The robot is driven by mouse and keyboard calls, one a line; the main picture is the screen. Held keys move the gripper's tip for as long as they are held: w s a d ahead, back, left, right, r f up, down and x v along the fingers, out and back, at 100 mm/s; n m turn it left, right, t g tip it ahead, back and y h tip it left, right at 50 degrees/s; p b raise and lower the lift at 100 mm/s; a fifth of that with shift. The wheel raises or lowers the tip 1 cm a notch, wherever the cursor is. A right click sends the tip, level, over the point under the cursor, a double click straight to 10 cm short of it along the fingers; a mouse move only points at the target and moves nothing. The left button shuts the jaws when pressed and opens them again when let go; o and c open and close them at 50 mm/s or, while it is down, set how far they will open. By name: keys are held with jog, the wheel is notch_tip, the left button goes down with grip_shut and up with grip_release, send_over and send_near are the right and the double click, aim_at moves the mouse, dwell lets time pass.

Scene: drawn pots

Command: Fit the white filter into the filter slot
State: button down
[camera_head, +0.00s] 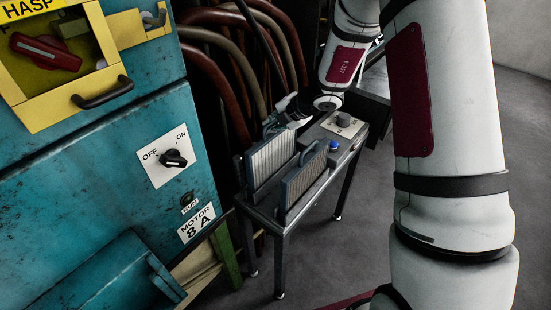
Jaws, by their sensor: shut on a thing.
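A white pleated filter (271,161) in a blue-grey frame stands upright at the left of a small grey metal table. My gripper (275,122), small and partly dark in the head view, reaches in from the right at its top edge. It is shut on the filter's top handle; the fingertips are hard to make out. A second, greyer filter (304,179) with a top handle stands upright to the right of it, apart from my gripper. I cannot clearly pick out the filter slot.
The metal table (322,176) also bears a blue button (334,145) and a plate with a grey knob (344,119). A teal cabinet (100,165) with a rotary switch (174,158) fills the left. Thick hoses (214,84) hang behind the table. Floor is clear right of the table.

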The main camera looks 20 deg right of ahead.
notch_tip(320, 180, up, 11)
jog(key=p, duration=0.4)
jog(key=shift+p, duration=0.35)
dwell(0.4)
